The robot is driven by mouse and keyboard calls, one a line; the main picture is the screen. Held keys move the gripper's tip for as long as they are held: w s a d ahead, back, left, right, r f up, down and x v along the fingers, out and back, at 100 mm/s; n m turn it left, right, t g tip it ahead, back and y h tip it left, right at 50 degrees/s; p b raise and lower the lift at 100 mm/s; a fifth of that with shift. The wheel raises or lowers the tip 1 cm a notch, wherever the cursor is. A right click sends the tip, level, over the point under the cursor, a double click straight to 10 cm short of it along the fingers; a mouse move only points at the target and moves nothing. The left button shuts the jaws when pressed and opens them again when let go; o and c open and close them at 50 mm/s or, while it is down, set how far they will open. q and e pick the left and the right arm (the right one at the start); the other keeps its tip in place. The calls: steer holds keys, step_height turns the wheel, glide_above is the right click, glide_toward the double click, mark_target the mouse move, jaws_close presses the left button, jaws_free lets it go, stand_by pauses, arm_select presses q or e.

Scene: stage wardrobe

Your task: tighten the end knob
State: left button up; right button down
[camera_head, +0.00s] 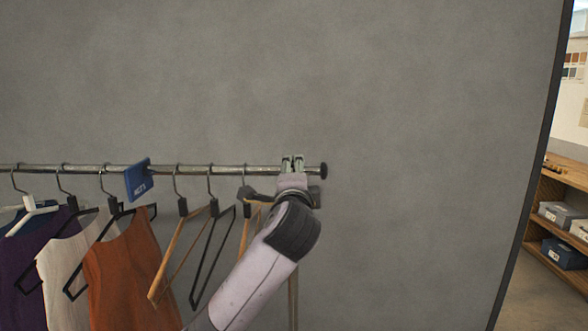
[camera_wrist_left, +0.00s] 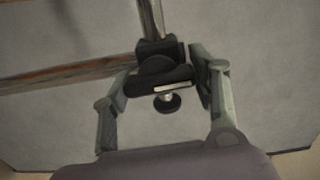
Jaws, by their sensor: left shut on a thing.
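The end knob (camera_wrist_left: 157,78) is a dark, bar-shaped piece with a rounded hub in the left wrist view. It sits in front of a black rail fitting (camera_wrist_left: 158,47). My left gripper (camera_head: 292,160) is at the right end of the metal clothes rail (camera_head: 230,170), just left of its black round end cap (camera_head: 323,170). In the left wrist view my left gripper (camera_wrist_left: 160,82) has one finger on each side of the knob, shut on it. The gripper hides the knob in the head view. My right gripper is not in view.
Hangers, several with garments such as an orange top (camera_head: 122,270), hang left of my left arm. An empty wooden hanger (camera_head: 180,250) is close to it. A blue sign (camera_head: 138,180) is on the rail. The grey wall (camera_head: 430,130) right of the rail is bare.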

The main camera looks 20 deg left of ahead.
arm_select(q)
steer(key=shift+m, duration=0.4)
steer(key=shift+p, duration=0.3)
steer(key=o, duration=1.2)
steer(key=v, duration=1.2)
steer(key=shift+f, duration=0.1)
